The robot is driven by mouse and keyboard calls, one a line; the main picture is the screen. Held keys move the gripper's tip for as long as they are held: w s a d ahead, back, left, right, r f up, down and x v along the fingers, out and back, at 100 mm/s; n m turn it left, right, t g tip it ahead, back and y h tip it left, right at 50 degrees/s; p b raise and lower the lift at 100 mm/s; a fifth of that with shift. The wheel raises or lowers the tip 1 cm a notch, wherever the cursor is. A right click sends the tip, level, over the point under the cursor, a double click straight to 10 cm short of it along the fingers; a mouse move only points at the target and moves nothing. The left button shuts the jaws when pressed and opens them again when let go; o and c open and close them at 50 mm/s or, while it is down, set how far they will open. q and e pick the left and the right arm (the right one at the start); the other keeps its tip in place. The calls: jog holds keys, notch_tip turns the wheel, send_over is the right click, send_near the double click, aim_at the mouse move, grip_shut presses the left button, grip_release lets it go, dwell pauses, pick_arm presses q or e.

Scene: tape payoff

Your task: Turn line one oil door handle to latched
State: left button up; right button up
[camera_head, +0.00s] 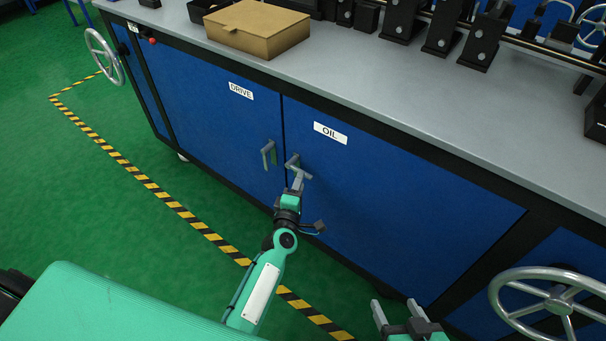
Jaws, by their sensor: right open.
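The oil door (400,185) is a blue cabinet door with a white OIL label (330,132). Its grey handle (293,161) sits near the door's left edge, and its lever slants down to the right. My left gripper (297,181) is right at the handle, its fingertips overlapping the lever's lower end in the picture. I cannot tell whether its fingers touch or grip the lever. My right gripper (396,308) is open and empty at the bottom of the view, well below the handle.
The drive door (215,115) with its upright grey handle (268,155) is just left. Handwheels stand at left (104,57) and lower right (558,300). A cardboard box (257,28) and black fixtures are on the grey worktop (400,75). Green floor is clear at left.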

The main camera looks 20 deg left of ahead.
pick_arm(q)
jog(key=shift+w+a, duration=0.1)
jog(key=shift+w, duration=2.3)
grip_shut()
